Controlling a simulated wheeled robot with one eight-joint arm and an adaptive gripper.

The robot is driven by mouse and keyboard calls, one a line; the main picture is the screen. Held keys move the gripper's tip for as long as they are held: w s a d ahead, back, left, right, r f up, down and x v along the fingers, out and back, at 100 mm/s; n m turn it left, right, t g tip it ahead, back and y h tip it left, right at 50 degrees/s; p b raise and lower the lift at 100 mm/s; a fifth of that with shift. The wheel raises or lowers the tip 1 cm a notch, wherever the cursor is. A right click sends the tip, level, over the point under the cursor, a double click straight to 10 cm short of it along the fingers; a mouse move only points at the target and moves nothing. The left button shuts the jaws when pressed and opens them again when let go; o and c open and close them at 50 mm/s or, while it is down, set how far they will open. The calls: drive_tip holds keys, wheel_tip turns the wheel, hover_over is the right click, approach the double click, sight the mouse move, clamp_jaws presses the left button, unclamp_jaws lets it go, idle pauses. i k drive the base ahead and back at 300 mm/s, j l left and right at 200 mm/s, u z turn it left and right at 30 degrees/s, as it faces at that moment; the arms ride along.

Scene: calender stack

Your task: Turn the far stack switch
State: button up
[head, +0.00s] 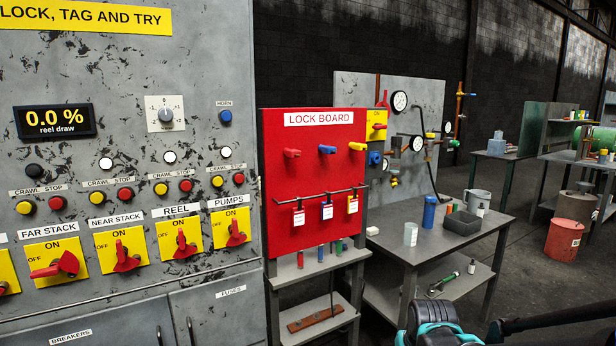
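The far stack switch is a red rotary handle (66,264) on a yellow plate (70,287) marked ON at the top and OFF at the left, low on the left of the grey cabinet. Its handle points left and slightly down, on the OFF side. The label FAR STACK (45,231) is above it. The round lamp (34,171) in its column is dark. A black and teal part of my arm shows at the bottom edge, right of the cabinet and well away from the switch. My gripper's fingers are not in view.
The near stack (122,256), reel (182,243) and pumps (235,232) handles point roughly up toward ON, beneath pale lamps. A reel draw display (54,120) reads 0.0 %. A red lock board (310,220) and a grey workbench (440,242) stand to the right.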

sight(68, 263)
drive_tip(key=u, duration=1.95)
